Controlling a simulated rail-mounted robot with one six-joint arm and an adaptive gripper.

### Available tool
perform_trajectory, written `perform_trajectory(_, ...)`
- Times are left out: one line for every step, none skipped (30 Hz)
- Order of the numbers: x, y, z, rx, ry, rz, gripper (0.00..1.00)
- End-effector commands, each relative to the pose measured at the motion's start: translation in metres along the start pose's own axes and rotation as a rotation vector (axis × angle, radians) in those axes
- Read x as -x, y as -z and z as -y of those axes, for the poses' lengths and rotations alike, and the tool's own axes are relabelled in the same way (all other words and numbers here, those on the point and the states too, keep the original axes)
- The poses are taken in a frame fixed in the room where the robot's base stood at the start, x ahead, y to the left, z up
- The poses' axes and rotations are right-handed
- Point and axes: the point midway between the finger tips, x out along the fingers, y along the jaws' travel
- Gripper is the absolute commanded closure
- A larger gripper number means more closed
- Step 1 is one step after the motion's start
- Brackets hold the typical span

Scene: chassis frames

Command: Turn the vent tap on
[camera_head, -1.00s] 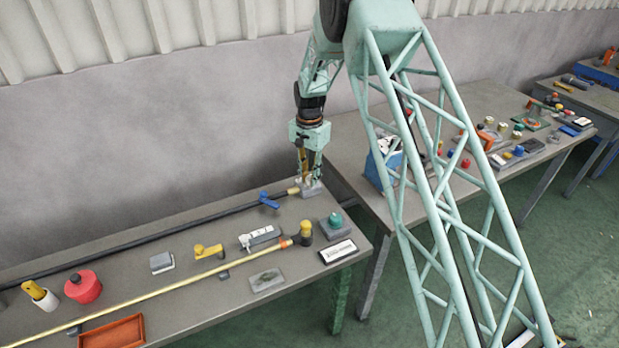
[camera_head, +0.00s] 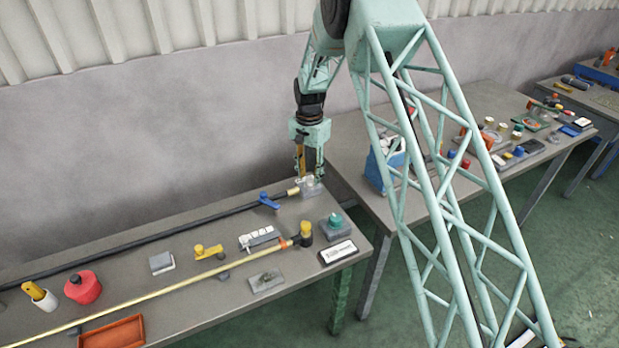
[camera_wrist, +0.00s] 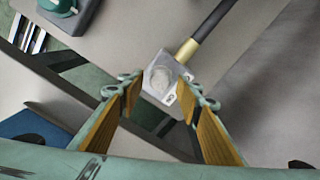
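My gripper (camera_head: 309,175) points down over the far right corner of the near bench. In the wrist view my gripper (camera_wrist: 160,92) is open, with its two tan-padded fingers apart. A small grey block (camera_wrist: 154,66) with a pale round knob (camera_wrist: 160,77) and small white labels shows between and beyond the fingertips. The block also shows in the head view (camera_head: 313,189), just below the fingers. Nothing is held. A blue lever (camera_head: 268,201) sits on the black pipe, and a yellow lever (camera_head: 208,252) stands nearer. I cannot tell which part is named the vent tap.
The black pipe (camera_head: 150,233) runs along the bench to a brass end near the block. A teal-knobbed grey box (camera_head: 335,228) and a white-labelled plate (camera_head: 338,252) lie nearer. A second bench (camera_head: 350,150) with a blue case (camera_head: 378,165) stands to the right.

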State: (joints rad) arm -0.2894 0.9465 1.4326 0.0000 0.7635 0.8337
Motion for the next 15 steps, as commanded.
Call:
perform_trajectory(0.006, 0.000, 0.000, 0.000, 0.001, -0.001, 0.68)
perform_trajectory(0.009, 0.000, 0.001, 0.000, 0.001, -0.001, 0.68)
perform_trajectory(0.014, 0.001, 0.001, 0.000, 0.002, -0.002, 0.68)
perform_trajectory(0.018, 0.001, 0.001, 0.000, 0.003, -0.002, 0.68)
perform_trajectory(0.022, 0.001, 0.001, 0.000, 0.003, -0.002, 0.68)
perform_trajectory(0.028, 0.001, 0.001, 0.000, 0.002, -0.002, 0.68)
perform_trajectory(0.032, 0.001, 0.001, 0.000, 0.002, -0.002, 0.68)
perform_trajectory(0.036, 0.001, 0.001, 0.000, 0.002, -0.002, 0.68)
perform_trajectory(0.042, 0.001, 0.001, 0.000, 0.003, -0.002, 0.68)
perform_trajectory(0.047, 0.001, 0.001, 0.000, 0.003, -0.003, 0.68)
perform_trajectory(0.052, 0.001, 0.001, 0.000, 0.003, -0.003, 0.68)
perform_trajectory(0.058, 0.001, 0.001, 0.000, 0.002, -0.002, 0.68)
perform_trajectory(0.062, 0.001, 0.001, 0.000, 0.003, -0.002, 0.68)
perform_trajectory(0.066, 0.001, 0.001, 0.000, 0.003, -0.002, 0.68)
perform_trajectory(0.071, 0.001, 0.001, 0.000, 0.002, -0.002, 0.68)
